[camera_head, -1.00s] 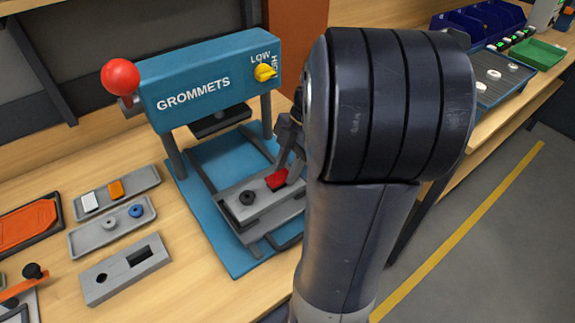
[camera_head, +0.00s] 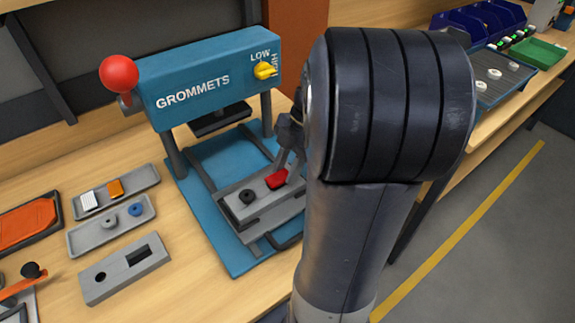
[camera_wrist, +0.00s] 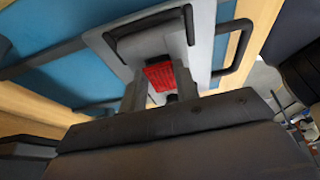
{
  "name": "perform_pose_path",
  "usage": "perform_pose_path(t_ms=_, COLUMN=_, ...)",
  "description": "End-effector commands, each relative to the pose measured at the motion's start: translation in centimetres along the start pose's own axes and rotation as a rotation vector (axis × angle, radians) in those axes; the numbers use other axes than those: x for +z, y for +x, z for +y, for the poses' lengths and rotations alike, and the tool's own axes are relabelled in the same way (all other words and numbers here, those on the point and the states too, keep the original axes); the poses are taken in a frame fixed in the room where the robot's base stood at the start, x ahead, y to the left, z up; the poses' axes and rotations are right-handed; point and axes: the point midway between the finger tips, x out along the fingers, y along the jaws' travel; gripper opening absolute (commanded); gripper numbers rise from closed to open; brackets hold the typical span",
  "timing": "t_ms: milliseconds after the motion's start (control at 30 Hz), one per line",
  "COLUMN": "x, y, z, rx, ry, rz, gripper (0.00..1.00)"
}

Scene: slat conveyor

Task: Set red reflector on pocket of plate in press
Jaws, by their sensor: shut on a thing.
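The red reflector (camera_head: 276,179) is at the right part of the grey plate (camera_head: 231,214) in the blue press (camera_head: 208,84). In the wrist view the reflector (camera_wrist: 163,75) is between the two fingers of my gripper (camera_wrist: 160,86), which is shut on it. In the head view my gripper (camera_head: 286,163) reaches down to it, partly hidden by my arm. The plate's pocket is hidden by the reflector and fingers. I cannot tell whether the reflector rests in it or sits just above. A black round grommet (camera_head: 247,196) sits at the plate's left part.
The press head with its red ball lever (camera_head: 119,74) and yellow knob (camera_head: 265,71) overhangs behind the plate. Grey trays (camera_head: 112,227) with small parts and a grey block with openings (camera_head: 125,268) lie to the left on the wooden bench.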

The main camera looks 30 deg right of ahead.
Motion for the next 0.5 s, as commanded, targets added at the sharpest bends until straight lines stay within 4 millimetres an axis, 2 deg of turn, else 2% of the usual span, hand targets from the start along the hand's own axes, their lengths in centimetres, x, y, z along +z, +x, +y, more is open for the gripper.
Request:
perform_pose_path(t_ms=100, x=0.0, y=0.0, z=0.0, rx=0.0, ry=0.0, rz=0.0, gripper=0.09)
perform_pose_path(t_ms=133, x=0.0, y=0.0, z=0.0, rx=0.0, ry=0.0, rz=0.0, gripper=0.32)
perform_pose_path(t_ms=400, x=0.0, y=-0.01, z=0.0, rx=0.0, ry=0.0, rz=0.0, gripper=0.54)
perform_pose_path(t_ms=500, x=0.0, y=-0.01, z=0.0, rx=0.0, ry=0.0, rz=0.0, gripper=0.55)
